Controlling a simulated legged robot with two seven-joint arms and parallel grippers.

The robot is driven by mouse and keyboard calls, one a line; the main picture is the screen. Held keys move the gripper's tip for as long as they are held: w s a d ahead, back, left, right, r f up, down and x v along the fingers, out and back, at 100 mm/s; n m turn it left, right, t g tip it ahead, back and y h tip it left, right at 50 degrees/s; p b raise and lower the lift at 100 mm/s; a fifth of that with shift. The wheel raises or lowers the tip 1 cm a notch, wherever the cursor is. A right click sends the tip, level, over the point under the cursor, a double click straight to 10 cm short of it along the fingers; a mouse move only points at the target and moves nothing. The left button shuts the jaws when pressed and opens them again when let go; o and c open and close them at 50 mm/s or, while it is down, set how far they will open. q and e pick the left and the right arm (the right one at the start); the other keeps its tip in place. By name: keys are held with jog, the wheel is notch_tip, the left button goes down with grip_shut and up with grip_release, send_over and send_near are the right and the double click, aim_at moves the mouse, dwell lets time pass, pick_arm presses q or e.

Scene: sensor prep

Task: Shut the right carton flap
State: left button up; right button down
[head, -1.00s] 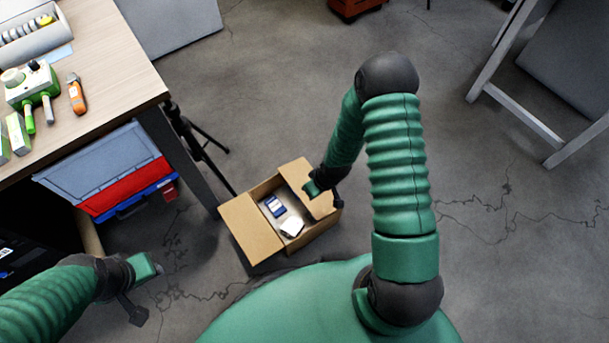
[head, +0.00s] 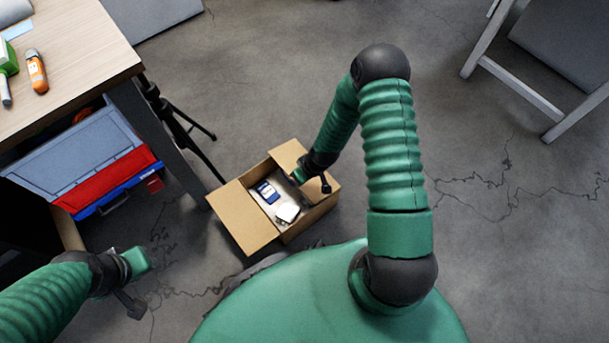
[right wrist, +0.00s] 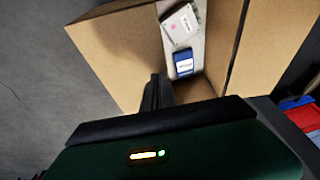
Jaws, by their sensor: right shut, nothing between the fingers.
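The open brown carton (head: 312,208) stands on the floor in the head view. Its left flap (head: 243,217) lies folded outward. The right flap (head: 287,154) is partly hidden by my right gripper (head: 299,176), and its exact angle is unclear. In the right wrist view a broad brown panel, apparently the right flap (right wrist: 115,50), stands left of the opening. The right gripper (right wrist: 155,80) is shut and empty there, its fingertip beside the panel's inner edge; contact is unclear. My left gripper (head: 137,262) is away from the carton, lower left; its finger gap is unclear.
Inside the carton lie a blue package (head: 267,192) and a white item (head: 288,212). A wooden table (head: 85,55) stands upper left, with a grey, red and blue bin (head: 100,175) below. A black tripod (head: 165,110) stands near the carton.

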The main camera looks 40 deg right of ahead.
jog(key=shift+a+f, duration=0.1)
jog(key=shift+f, duration=0.2)
jog(key=f, duration=0.1)
jog(key=a+f, duration=0.1)
jog(key=f, duration=0.1)
jog(key=shift+s+a, duration=0.1)
jog(key=shift+a, duration=0.05)
jog(key=shift+r+p, duration=0.1)
jog(key=shift+p, duration=0.2)
jog(key=shift+r+p, duration=0.95)
notch_tip(320, 180, up, 6)
jog(key=p, duration=0.4)
jog(key=shift+s+a+f+p, duration=0.1)
jog(key=shift+s+f+p, duration=0.05)
jog(key=shift+p, duration=0.25)
notch_tip(320, 180, up, 7)
jog(key=s+a+p, duration=0.1)
jog(key=s+p, duration=0.1)
jog(key=p, duration=0.1)
jog(key=shift+s+p, duration=0.3)
